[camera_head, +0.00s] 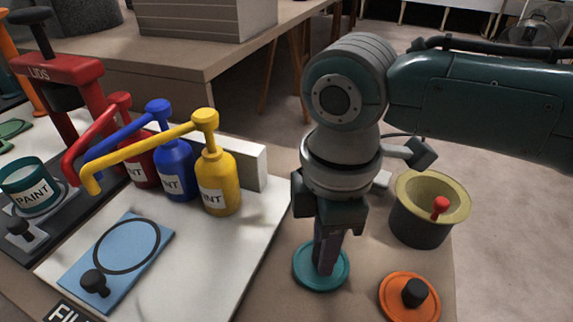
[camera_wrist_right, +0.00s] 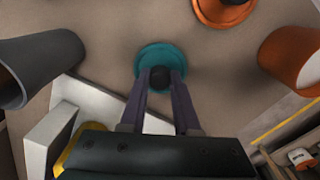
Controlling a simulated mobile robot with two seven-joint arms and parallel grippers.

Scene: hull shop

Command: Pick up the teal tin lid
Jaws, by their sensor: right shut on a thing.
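The teal tin lid (camera_head: 306,276) is a flat round disc at the lower middle of the head view, on or just above the brown bench top; I cannot tell which. My right gripper (camera_head: 326,264) points straight down over its centre. In the right wrist view the teal lid (camera_wrist_right: 147,58) lies level between the fingertips, and my right gripper (camera_wrist_right: 160,80) is shut on its dark knob (camera_wrist_right: 159,76). The fingers mostly hide the knob in the head view. My left gripper is in neither view.
An orange lid (camera_head: 395,299) with a black knob lies close right. A dark pot (camera_head: 420,230) with a yellowish rim stands behind it. Left is a white board (camera_head: 190,285) with red, blue and yellow pump bottles (camera_head: 220,170) and a blue plate (camera_head: 130,275). A red LIDS press (camera_head: 60,72) stands farther left.

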